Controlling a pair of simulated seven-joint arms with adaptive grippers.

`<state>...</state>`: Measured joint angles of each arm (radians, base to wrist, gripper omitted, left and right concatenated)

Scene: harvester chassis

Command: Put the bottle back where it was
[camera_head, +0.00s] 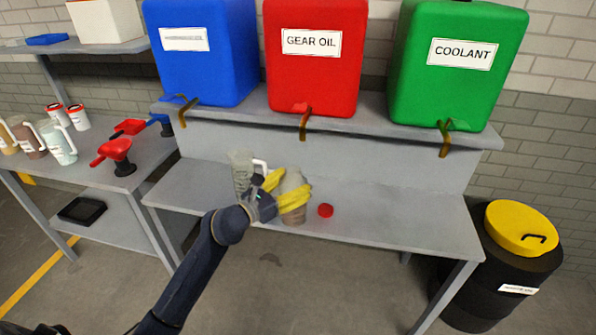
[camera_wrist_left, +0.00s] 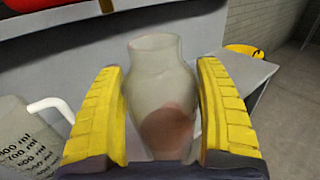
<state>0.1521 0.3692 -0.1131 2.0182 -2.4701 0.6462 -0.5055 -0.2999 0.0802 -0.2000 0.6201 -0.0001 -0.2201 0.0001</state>
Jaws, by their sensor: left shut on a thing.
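The bottle (camera_head: 293,200) is translucent and greyish with brown liquid low inside. It is upright at the front middle of the grey bench shelf. My left gripper (camera_head: 283,192) has its yellow fingers closed around the bottle's sides. In the left wrist view the bottle (camera_wrist_left: 162,95) stands between the two yellow fingers, its mouth uncapped. I cannot tell whether its base touches the shelf. A red cap (camera_head: 325,210) lies on the shelf just right of the bottle. My right gripper is not in view.
A measuring jug (camera_head: 242,172) with a white handle stands close left of the bottle. Blue (camera_head: 205,55), red (camera_head: 314,60) and green (camera_head: 455,70) tanks with taps sit above. The bench's right side is clear. A black drum (camera_head: 505,270) stands right.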

